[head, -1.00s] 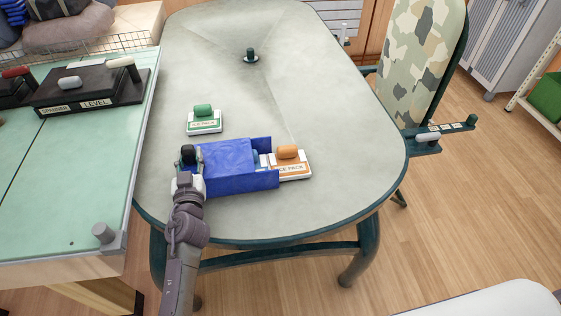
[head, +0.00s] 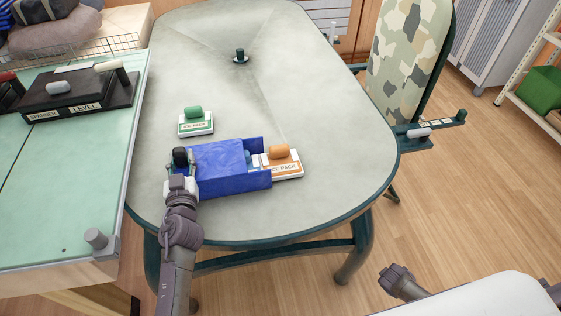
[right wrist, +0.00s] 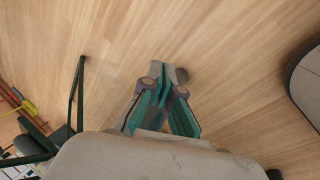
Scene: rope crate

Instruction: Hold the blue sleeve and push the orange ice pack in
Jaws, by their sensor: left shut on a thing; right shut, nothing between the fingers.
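The blue sleeve (head: 225,170) lies on the grey table with its open end facing right. My left gripper (head: 181,170) is shut on the sleeve's left end. The orange ice pack (head: 284,163), a white slab with an orange handle, lies flat at the sleeve's open right end. Its left end is at or inside the mouth; how deep is hidden by the sleeve wall. My right gripper (right wrist: 163,82) is shut and empty above the wooden floor in the right wrist view. In the head view, part of my right arm shows at the bottom right, away from the sleeve.
A green ice pack (head: 195,121) lies behind the sleeve. A green-topped bench (head: 60,190) adjoins on the left. The table right of the orange pack is clear.

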